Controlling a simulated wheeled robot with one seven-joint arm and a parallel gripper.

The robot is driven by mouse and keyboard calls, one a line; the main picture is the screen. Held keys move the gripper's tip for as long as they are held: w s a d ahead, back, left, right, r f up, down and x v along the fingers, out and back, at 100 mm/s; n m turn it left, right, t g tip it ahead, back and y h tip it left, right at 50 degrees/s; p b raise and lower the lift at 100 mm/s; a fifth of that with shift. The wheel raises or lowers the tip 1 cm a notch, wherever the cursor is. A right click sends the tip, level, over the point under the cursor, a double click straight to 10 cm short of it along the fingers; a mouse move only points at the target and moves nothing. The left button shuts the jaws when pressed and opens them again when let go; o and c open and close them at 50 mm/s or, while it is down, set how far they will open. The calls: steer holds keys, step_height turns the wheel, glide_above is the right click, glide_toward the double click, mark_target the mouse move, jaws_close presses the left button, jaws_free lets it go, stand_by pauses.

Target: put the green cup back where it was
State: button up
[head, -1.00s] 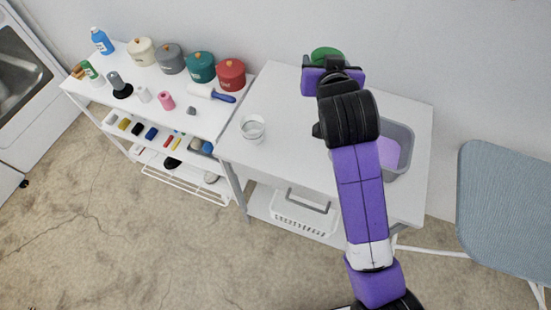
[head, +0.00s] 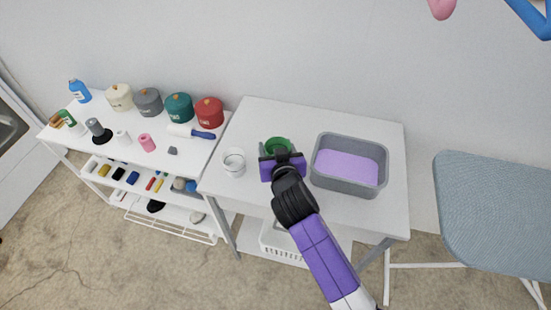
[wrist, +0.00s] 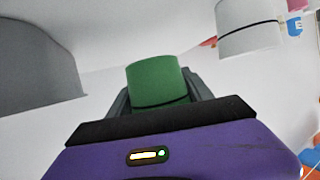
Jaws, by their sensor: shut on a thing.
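In the wrist view the green cup (wrist: 157,80) stands between the dark fingers of my gripper (wrist: 158,98). The cup's lower part is hidden by my gripper. I cannot tell whether its base touches the table.
The grey basin (head: 350,186) with purple content stands right of the cup. A white shelf (head: 190,148) with lidded pots is at the left. A blue-grey ironing board (head: 490,215) is at the right. The table's back is clear.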

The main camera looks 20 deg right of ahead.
steer(key=shift+f, duration=2.6)
steer(key=shift+f+b, duration=0.1)
steer(key=shift+b, duration=0.2)
steer(key=o, duration=1.6)
steer(key=shift+s+r, duration=0.2)
steer(key=shift+s, duration=0.15)
steer(key=b+v, duration=0.1)
steer(key=v, duration=1)
steer(key=shift+s+r, duration=0.1)
steer(key=shift+r, duration=0.1)
